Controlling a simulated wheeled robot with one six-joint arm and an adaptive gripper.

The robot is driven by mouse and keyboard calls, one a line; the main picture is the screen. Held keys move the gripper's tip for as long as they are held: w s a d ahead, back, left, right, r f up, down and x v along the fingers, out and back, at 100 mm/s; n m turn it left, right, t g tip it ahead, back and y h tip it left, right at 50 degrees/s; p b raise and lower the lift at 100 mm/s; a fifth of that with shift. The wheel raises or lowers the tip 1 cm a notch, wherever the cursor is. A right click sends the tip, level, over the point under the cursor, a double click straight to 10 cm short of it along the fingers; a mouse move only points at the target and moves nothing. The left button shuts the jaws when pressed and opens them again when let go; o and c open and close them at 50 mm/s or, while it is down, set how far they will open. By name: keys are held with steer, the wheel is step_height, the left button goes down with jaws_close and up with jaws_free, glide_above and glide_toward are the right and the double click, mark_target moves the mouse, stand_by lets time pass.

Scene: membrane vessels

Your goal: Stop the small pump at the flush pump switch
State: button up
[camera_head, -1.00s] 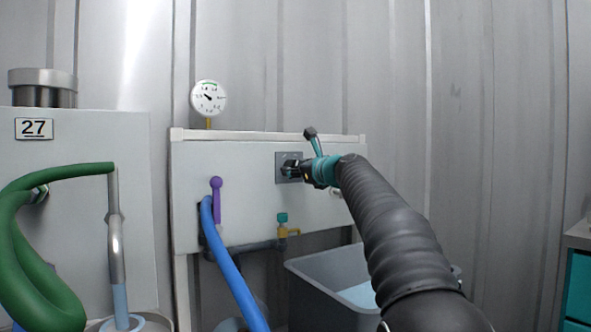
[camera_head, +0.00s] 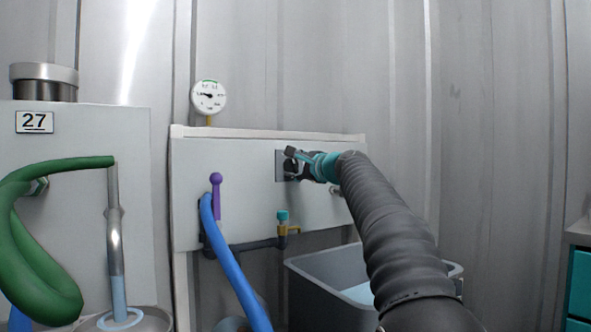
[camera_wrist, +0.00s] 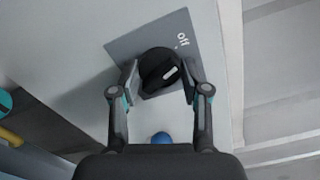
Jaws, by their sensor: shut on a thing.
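The flush pump switch is a black round knob (camera_wrist: 156,68) on a grey plate (camera_wrist: 128,46), mounted on the white panel. The plate also shows in the head view (camera_head: 280,166). The word "off" is printed near the plate's edge. The knob's white mark slants up and right, with "off" beyond it; exact alignment is hard to tell. My gripper (camera_wrist: 160,82) has one finger on each side of the knob and is shut on it. In the head view my gripper (camera_head: 292,168) hides most of the knob.
A pressure gauge (camera_head: 208,97) stands above the white panel (camera_head: 250,205). A purple-handled valve (camera_head: 216,195), a blue hose (camera_head: 236,270) and a small teal-topped tap (camera_head: 282,216) are left of and below my gripper. A grey tub (camera_head: 320,290) stands below.

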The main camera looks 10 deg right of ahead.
steer(key=shift+n, duration=0.5)
steer(key=o, duration=1.1)
steer(key=shift+o, duration=0.2)
steer(key=v, duration=1.2)
